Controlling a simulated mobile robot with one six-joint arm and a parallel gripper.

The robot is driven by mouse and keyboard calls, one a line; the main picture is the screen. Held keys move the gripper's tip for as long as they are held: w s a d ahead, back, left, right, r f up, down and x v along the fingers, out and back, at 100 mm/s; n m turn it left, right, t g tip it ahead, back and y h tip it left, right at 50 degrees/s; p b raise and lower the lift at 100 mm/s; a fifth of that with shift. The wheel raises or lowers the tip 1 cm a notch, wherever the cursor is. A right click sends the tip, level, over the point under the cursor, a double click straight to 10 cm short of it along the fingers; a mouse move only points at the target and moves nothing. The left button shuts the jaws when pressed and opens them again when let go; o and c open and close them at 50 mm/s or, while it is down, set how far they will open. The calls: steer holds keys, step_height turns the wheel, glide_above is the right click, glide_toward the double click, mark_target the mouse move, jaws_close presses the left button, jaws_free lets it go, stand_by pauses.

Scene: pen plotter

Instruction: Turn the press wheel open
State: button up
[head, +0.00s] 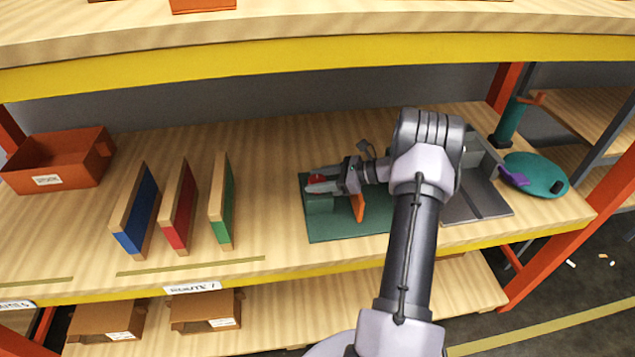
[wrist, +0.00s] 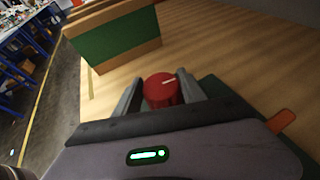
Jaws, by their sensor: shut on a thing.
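The press wheel is a red round knob (wrist: 161,88) with a pale line on its top, seen between my fingers in the wrist view. In the head view the red wheel (head: 319,180) shows between my fingertips, above a green block on the green base plate (head: 345,225). My gripper (head: 325,180) reaches in from the right and is shut on the wheel; it also shows in the wrist view (wrist: 160,92). An orange lever (head: 357,206) stands beside the gripper, and it shows at the right of the wrist view (wrist: 281,121). My arm hides the plate's right part.
Blue, red and green upright boards (head: 223,200) stand left of the plate, with clear shelf between. An orange bin (head: 62,160) is at far left. A grey tray (head: 485,205) and teal disc (head: 537,175) are at right. A yellow-edged shelf hangs above.

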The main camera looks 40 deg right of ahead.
steer(key=shift+f+n+g+y+b, duration=0.1)
steer(key=shift+n+g+y+b, duration=0.35)
steer(key=shift+n+g+y, duration=0.45)
steer(key=shift+s+a, duration=0.1)
steer(key=o, duration=1.4)
steer(key=shift+f, duration=0.1)
steer(key=shift+c, duration=0.2)
